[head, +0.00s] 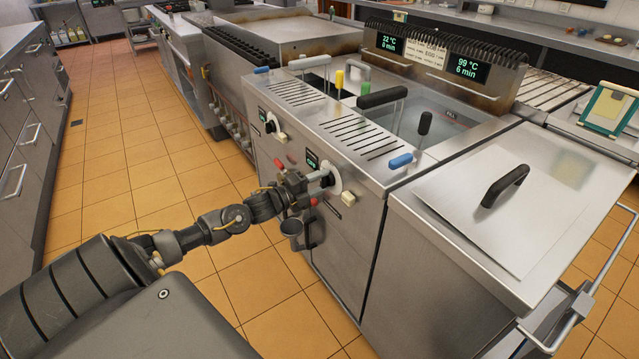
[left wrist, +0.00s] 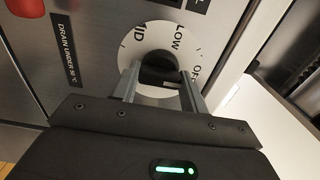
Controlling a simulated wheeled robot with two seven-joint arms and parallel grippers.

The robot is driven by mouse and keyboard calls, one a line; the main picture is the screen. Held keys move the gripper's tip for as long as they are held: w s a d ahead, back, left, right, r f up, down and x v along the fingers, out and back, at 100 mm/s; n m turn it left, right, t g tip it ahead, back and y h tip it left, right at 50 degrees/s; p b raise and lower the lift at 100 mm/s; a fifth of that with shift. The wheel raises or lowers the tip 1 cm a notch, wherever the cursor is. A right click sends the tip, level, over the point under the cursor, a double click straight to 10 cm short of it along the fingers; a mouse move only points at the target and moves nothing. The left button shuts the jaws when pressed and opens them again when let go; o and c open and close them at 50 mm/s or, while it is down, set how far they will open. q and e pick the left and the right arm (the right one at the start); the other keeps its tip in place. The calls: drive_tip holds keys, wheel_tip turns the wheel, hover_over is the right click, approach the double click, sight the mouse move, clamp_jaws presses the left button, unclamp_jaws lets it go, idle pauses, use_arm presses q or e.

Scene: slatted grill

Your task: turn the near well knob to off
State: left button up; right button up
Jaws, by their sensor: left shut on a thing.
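The near well knob is a black knob (left wrist: 157,72) on a white dial (left wrist: 128,52) on the steel front panel. The dial shows LOW at the top, part of a word ending in ID at left and part of OFF at right. The knob's pointer cannot be made out. My left gripper (head: 323,181) is at this knob in the head view. In the left wrist view its fingers (left wrist: 160,84) stand on both sides of the knob, shut on it. The gripper hides part of the dial. My right gripper is in neither view.
The far well knob (head: 270,127) sits farther left on the panel. A red handle (head: 279,163) is near it, and a cream switch (head: 348,198) is beside the near dial. Displays (head: 467,67) read 22 °C, 0 min and 99 °C, 6 min. Tiled floor (head: 150,150) is open at left.

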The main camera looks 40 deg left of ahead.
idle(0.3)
use_arm(q)
drive_tip(key=o, duration=1)
drive_tip(key=shift+v, duration=5.4)
